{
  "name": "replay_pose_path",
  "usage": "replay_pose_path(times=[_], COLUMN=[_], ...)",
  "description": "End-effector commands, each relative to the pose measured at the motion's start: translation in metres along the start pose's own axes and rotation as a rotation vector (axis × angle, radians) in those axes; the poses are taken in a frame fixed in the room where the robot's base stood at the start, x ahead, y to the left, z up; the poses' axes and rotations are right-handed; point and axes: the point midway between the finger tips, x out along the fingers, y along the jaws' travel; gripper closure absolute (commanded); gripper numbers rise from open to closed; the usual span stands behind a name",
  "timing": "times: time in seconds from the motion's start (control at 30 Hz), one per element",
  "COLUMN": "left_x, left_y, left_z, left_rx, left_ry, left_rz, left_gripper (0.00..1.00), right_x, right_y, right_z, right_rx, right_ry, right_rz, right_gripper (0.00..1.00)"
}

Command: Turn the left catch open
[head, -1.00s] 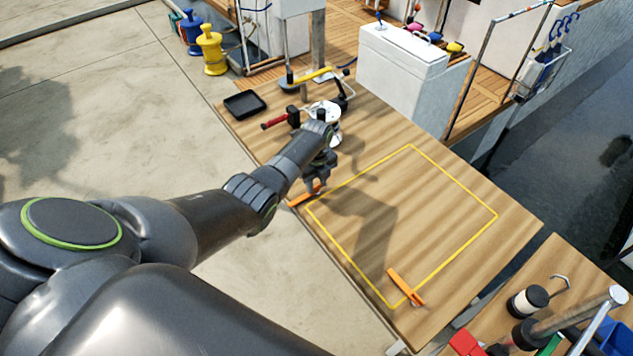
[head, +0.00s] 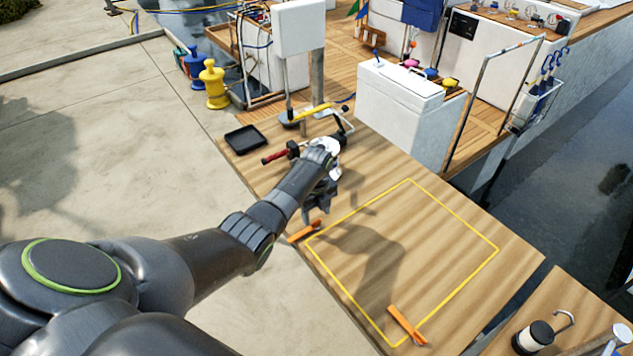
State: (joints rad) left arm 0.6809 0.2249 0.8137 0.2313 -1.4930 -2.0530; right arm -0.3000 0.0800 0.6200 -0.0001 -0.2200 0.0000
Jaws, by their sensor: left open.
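The left catch (head: 303,232) is an orange bar on the wooden table, at the left corner of the yellow outline. It lies slanted, its right end toward that corner. A second orange catch (head: 406,326) lies at the near corner of the outline, pointing across the line. My left gripper (head: 317,210) is open and empty, just above and beyond the left catch in the picture, apart from it. My forearm partly hides the table behind it. My right gripper is not in view.
The yellow outline (head: 452,210) encloses bare wood with my arm's shadow on it. A black tray (head: 245,138), a red-handled tool (head: 275,156) and a white winch-like part stand beyond my gripper. A white box (head: 398,105) stands behind the table; water lies to the right.

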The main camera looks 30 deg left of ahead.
Motion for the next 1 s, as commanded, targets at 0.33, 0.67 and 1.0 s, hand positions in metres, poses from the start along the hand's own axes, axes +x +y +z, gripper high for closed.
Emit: replay_pose_path(times=[0.33, 0.67, 1.0], left_x=[-0.065, -0.129, -0.148], left_y=[-0.001, -0.001, -0.001], left_z=[0.001, 0.001, 0.000], left_rx=[0.001, 0.000, 0.001], left_ry=[-0.004, -0.003, -0.001], left_rz=[-0.004, -0.004, -0.001], left_gripper=[0.45, 0.45, 0.45], right_x=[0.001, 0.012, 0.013], right_y=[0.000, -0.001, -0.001], right_z=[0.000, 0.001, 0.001], right_rx=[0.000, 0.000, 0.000], right_ry=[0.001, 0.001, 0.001], right_rz=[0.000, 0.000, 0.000], right_gripper=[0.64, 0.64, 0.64])
